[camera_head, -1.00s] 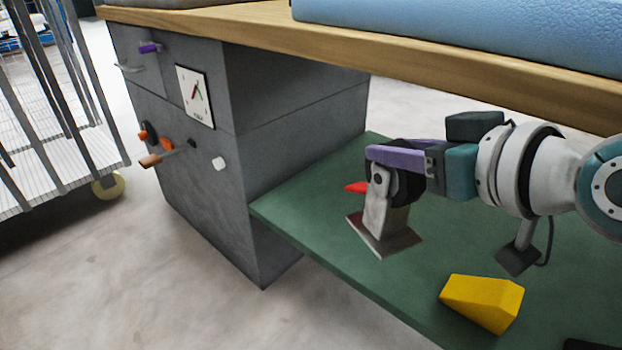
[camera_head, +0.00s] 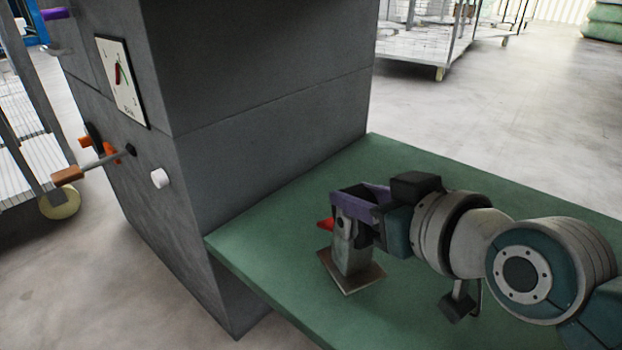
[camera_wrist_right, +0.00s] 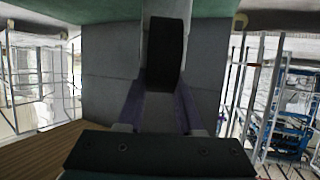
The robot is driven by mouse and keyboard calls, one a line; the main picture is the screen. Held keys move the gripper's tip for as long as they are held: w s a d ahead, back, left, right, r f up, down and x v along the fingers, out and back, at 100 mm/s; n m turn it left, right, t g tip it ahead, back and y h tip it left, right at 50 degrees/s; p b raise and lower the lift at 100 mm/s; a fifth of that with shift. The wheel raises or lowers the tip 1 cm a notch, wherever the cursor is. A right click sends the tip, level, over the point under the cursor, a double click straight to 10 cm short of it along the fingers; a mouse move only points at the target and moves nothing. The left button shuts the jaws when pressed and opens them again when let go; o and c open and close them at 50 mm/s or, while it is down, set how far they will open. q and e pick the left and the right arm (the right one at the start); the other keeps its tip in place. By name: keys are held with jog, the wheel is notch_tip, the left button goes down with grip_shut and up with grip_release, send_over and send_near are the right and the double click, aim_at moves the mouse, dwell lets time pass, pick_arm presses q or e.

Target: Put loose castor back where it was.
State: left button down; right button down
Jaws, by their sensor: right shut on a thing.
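The loose castor (camera_head: 352,252) has a grey metal bracket, a flat rectangular plate at its lower end and a dark wheel at its upper end. My right gripper (camera_head: 350,203), with purple fingers, is shut on the castor. The plate shows just over the green shelf; I cannot tell whether it touches it. In the right wrist view the dark wheel (camera_wrist_right: 166,52) sits between the two purple fingers (camera_wrist_right: 160,108). My left gripper is not in view.
A grey cabinet (camera_head: 270,100) with a dial (camera_head: 121,82), a lever with a brown handle (camera_head: 66,176) and a white knob (camera_head: 160,178) stands left of the green shelf (camera_head: 265,235). A red object (camera_head: 325,224) shows behind the castor. Wire carts (camera_head: 425,45) stand beyond on open floor.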

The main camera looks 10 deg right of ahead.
aim_at(349, 260)
jog(key=f+b, duration=0.1)
jog(key=f, duration=0.1)
jog(key=f+b, duration=0.1)
jog(key=shift+w+f, duration=0.2)
jog(key=shift+f, duration=0.2)
jog(key=shift+r, duration=0.1)
jog(key=shift+f, duration=0.2)
jog(key=c, duration=0.6)
grip_release()
jog(key=shift+o, duration=0.2)
